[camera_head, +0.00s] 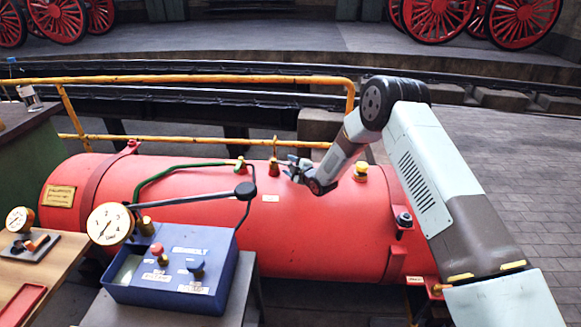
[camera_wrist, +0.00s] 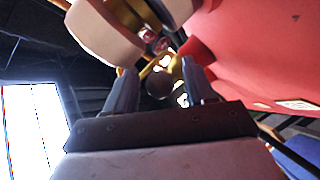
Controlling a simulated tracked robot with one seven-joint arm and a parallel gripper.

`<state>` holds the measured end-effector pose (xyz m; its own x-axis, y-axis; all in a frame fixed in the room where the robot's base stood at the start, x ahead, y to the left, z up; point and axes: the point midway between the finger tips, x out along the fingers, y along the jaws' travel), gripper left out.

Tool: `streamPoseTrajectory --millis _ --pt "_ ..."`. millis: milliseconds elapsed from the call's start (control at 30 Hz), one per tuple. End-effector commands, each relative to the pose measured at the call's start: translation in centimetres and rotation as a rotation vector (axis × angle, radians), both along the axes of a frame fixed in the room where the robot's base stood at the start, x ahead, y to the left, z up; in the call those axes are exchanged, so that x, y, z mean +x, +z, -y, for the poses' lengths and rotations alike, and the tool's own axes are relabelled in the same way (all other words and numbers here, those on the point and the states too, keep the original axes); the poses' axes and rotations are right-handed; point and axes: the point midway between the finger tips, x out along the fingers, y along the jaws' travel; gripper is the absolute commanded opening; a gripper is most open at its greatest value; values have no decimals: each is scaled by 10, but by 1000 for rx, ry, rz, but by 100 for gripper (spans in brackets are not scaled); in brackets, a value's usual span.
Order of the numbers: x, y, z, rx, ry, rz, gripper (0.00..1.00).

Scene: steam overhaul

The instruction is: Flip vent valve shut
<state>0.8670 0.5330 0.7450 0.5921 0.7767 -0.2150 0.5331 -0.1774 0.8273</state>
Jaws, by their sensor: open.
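A small valve (camera_head: 274,167) with a red-and-brass body and a thin upright brass stem stands on top of the red tank (camera_head: 320,215); I take it for the vent valve. My gripper (camera_head: 286,167) is just right of it, reaching in from the right at about its height. In the wrist view my gripper (camera_wrist: 160,68) is open, its two fingers apart. A dark round knob (camera_wrist: 159,84) and brass parts show between the fingers. I cannot tell whether the fingers touch them. The lever's exact angle is unclear.
A green hose runs to a brass fitting (camera_head: 240,165) close left of the valve. A yellow rail (camera_head: 200,79) runs behind the tank. A yellow-capped fitting (camera_head: 360,172) stands to the right. A blue pump box (camera_head: 170,275) with a gauge and long lever stands in front.

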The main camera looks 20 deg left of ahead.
Motion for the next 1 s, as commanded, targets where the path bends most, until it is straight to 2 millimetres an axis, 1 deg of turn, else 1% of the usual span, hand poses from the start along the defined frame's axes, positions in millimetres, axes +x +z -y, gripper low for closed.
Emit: streamPoseTrajectory --millis 167,733,1000 --pt "0 0 0 0 0 0 54" --pt "-1 0 0 0 0 -1 0" --pt "-1 -1 0 0 0 -1 0"
